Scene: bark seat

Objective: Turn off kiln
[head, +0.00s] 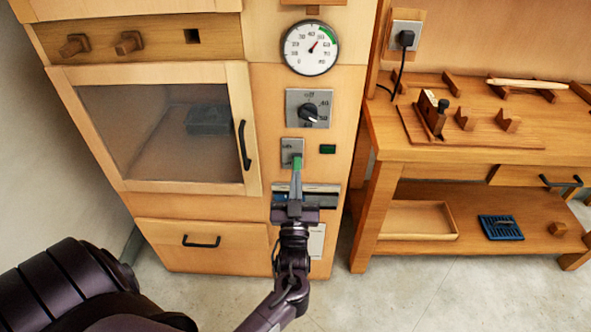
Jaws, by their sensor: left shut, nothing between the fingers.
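The kiln is a wooden cabinet (270,95) with a glazed door (155,120), closed, with a dark block visible inside. On its right panel are a round gauge (310,48), a black dial knob (309,112) on a grey plate, and a small switch plate (291,147) below. A dark green indicator (328,149) is right of the switch plate. My left gripper (296,165) is shut and empty, its fingertips over the lower part of the switch plate. The fingers partly hide the switch, so I cannot tell its position or whether they touch it. My right gripper is not in view.
A black door handle (244,145) juts out left of my gripper. A wooden workbench (400,140) with tools and blocks stands to the right, its lower shelf holding a tray (418,232) and a blue item (501,228). A plugged-in outlet (406,38) is above it. The floor in front is clear.

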